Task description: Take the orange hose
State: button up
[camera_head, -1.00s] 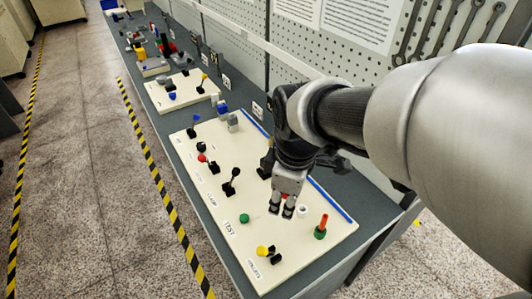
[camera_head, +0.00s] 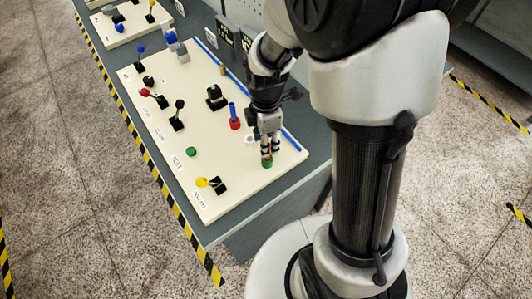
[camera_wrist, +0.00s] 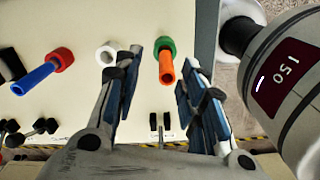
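The orange hose (camera_wrist: 166,70) is a short orange tube standing in a green base (camera_wrist: 164,45) on the white board. In the wrist view it shows between the two fingers of my gripper (camera_wrist: 168,90), which is open, with visible space on both sides of the hose. In the head view my gripper (camera_head: 269,146) points down over the green base (camera_head: 267,162), near the board's right corner. There the fingers hide most of the hose. I cannot tell whether a finger touches it.
A blue hose (camera_head: 233,112) in a red base (camera_head: 235,124) and a white ring (camera_head: 249,139) stand close to my gripper. Several levers and buttons, such as a green button (camera_head: 191,151), sit on the white board (camera_head: 215,165). Free floor (camera_head: 110,215) lies to the left.

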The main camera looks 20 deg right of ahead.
jog(key=shift+s+d+f+b, duration=0.15)
jog(key=shift+f+b, duration=0.5)
jog(key=shift+f, duration=0.95)
jog(key=shift+s+a+f+b, duration=0.15)
jog(key=shift+f+b, duration=0.45)
jog(key=shift+f, duration=0.95)
jog(key=shift+d, duration=0.1)
jog(key=shift+r, duration=0.1)
jog(key=shift+c, duration=0.2)
grip_shut()
